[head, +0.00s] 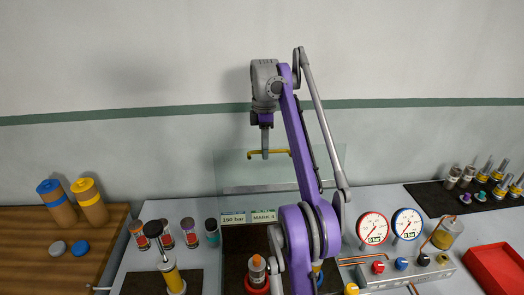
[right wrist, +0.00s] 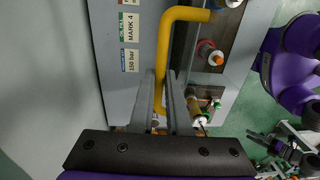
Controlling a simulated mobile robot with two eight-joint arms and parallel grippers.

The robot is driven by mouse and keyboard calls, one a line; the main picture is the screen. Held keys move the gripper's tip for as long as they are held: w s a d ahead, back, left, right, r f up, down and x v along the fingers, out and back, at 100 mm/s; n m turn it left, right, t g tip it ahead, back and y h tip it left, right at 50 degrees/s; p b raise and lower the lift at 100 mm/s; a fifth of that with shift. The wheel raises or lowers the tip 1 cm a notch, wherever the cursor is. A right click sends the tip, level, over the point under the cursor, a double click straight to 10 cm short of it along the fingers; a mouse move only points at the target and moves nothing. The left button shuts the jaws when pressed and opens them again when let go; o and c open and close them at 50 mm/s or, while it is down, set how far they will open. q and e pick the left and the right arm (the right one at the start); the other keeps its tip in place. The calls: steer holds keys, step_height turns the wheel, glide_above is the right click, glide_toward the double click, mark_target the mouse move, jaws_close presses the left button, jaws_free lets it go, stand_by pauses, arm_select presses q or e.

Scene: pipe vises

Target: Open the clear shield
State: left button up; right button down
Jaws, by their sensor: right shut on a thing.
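The clear shield (head: 232,178) is a see-through panel standing up over the middle of the bench in the head view, with its yellow handle (head: 283,153) near the top. My right gripper (head: 265,154) reaches down to the handle from above and is shut on it. In the right wrist view the yellow handle (right wrist: 183,15) runs down between the two grey fingers of my right gripper (right wrist: 163,112). The shield's lower part is partly hidden behind my purple arm. My left gripper is not in the head view.
Behind the shield are labels (head: 248,217) and an orange-capped bottle (head: 257,270). Several jars (head: 165,232) stand to its left. A red gauge (head: 373,229) and a blue gauge (head: 407,224) stand to its right. A red tray (head: 497,268) is at far right. The wall behind is clear.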

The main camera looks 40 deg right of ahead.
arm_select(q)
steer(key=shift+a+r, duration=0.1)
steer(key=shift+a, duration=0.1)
arm_select(e)
steer(key=shift+w+d, duration=0.3)
steer(key=c, duration=1.1)
jaws_free()
steer(key=shift+w, duration=0.1)
steer(key=shift+o, duration=1.1)
steer(key=shift+w+d+f, duration=0.2)
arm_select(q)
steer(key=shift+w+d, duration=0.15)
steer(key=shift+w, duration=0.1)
arm_select(e)
steer(key=shift+f, duration=0.1)
steer(key=shift+a, duration=0.15)
